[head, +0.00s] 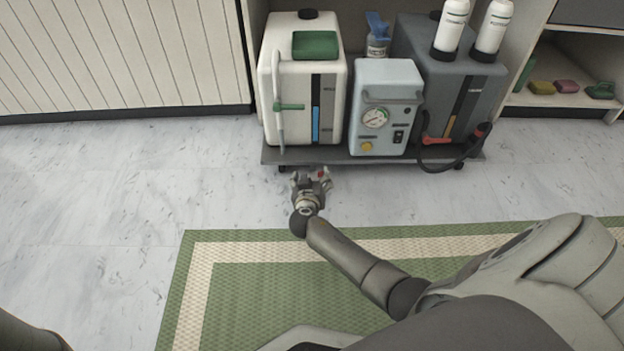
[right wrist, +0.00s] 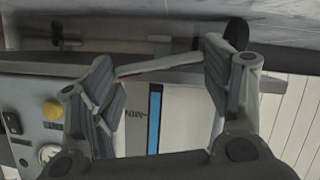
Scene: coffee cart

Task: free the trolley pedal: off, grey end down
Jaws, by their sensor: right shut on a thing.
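The trolley (head: 230,112) is not where that point falls; its dark low deck (head: 335,159) stands on castors at the back. My right gripper (head: 311,176) reaches low to the deck's front edge, left of its middle. In the right wrist view, its two fingers (right wrist: 163,75) stand apart with the pale pedal bar (right wrist: 160,65) between them. The bar has a thin red strip. A small red patch of the pedal (head: 321,174) shows at the fingers in the head view. The pedal's grey end and its tilt cannot be made out. My left gripper is out of view.
The deck carries a white tank (head: 300,75), a grey-blue gauge unit (head: 384,125) and a dark grey tank (head: 478,90). A black hose (head: 450,164) hangs over the front right. A green mat (head: 270,285) lies before me. Marble floor is clear at left.

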